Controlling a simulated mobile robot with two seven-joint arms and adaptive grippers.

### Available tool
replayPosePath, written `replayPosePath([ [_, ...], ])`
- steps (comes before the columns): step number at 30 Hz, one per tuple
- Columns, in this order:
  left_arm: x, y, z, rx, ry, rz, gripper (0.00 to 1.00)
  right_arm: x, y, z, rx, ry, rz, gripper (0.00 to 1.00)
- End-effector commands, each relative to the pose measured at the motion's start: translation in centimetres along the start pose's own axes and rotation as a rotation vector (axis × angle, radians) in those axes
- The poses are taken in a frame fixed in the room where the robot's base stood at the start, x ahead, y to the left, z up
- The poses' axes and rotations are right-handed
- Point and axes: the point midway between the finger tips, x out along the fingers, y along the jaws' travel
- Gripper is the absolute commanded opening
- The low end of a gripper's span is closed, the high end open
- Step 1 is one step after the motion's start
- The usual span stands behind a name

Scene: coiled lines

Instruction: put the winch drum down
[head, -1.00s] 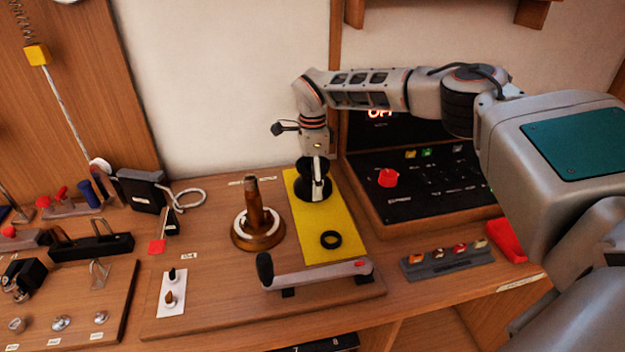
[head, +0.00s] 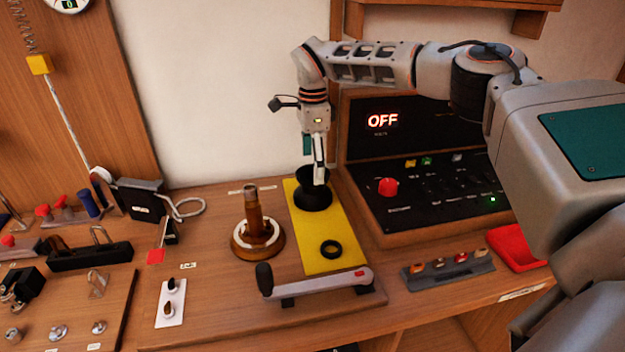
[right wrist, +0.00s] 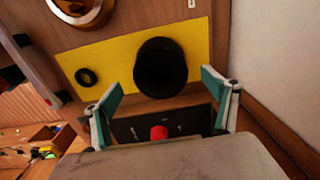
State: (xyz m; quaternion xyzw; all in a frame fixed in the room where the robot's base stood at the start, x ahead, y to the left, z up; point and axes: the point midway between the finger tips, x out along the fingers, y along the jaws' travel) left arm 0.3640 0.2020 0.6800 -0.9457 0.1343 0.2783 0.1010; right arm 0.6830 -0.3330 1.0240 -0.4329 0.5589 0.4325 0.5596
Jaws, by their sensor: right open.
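The winch drum, a black waisted cylinder (head: 312,190), stands upright on the far part of the yellow mat (head: 318,253). In the right wrist view the drum (right wrist: 160,68) lies ahead of the fingertips, apart from both. My right gripper (head: 313,166) is above the drum in the head view, its fingers pointing down. In the right wrist view the right gripper (right wrist: 161,84) is open and empty, with its two teal-padded fingers spread wide. My left gripper is not in view.
A black ring (head: 331,249) lies on the mat's near part. A wooden post on a round base (head: 257,238) stands left of the mat. A crank handle (head: 318,283) lies in front. A control panel (head: 425,190) with a red knob stands to the right.

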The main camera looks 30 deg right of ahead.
Motion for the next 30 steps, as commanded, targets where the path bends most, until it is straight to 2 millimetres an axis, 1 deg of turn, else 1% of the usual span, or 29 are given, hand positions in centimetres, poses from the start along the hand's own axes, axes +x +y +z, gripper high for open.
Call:
replayPosePath([
  [1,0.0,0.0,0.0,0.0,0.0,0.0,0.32,-1.0,-0.1,0.0,0.0,0.0,-0.003,0.86],
  [3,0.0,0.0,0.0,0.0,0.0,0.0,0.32,-1.9,0.0,0.0,0.001,0.0,-0.002,0.86],
  [6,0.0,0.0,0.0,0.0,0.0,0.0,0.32,-2.9,0.0,0.0,0.0,0.0,-0.001,0.86],
  [9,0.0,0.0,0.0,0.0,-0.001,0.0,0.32,-3.4,0.0,0.0,0.001,-0.001,0.0,0.86],
  [30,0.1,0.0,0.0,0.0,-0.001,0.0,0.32,-3.6,0.0,0.0,0.0,-0.001,0.0,0.86],
])
